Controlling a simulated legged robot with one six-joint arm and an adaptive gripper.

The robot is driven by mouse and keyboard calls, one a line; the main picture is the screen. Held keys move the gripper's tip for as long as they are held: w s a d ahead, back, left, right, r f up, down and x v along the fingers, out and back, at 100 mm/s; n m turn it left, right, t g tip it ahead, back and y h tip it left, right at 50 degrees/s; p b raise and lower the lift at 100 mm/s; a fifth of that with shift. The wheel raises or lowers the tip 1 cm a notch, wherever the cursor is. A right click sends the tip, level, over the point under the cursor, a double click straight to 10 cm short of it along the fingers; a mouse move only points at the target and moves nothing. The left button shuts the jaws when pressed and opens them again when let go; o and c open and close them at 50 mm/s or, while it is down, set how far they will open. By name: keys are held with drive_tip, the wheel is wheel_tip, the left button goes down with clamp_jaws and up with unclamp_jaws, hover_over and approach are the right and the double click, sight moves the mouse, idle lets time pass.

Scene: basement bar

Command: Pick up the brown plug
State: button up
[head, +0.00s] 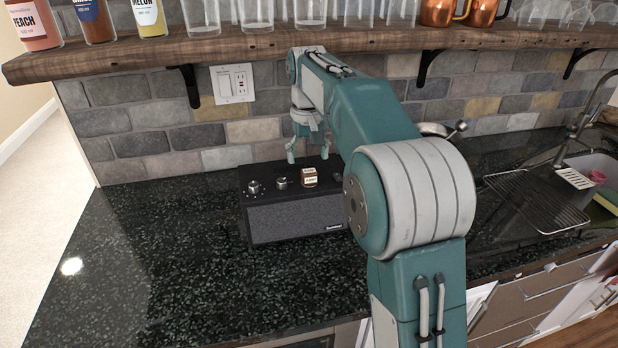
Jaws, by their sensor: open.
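A small brown block-like piece with a pale label, which looks like the brown plug (310,178), sits on top of a black speaker box (258,221) on the counter. Two metallic knobs stand to its left on the same top. My gripper (308,157) shows behind and above the brown piece in the picture, pointing down. Its two teal fingers are spread apart with nothing between them. The exact gap in depth between fingertips and the piece cannot be told. My arm hides the right end of the speaker.
The dark speckled counter (160,260) is clear at left and in front of the speaker. A wooden shelf (250,44) with glasses, bottles and copper mugs hangs above. A wall socket (232,84) is behind. A wire rack (535,200) and sink lie at right.

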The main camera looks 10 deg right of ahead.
sight(309, 170)
drive_tip(key=f, duration=0.5)
drive_tip(key=shift+w+d+f, duration=0.15)
drive_tip(key=shift+w+f, duration=0.05)
drive_tip(key=shift+f, duration=0.2)
drive_tip(key=c, duration=1.2)
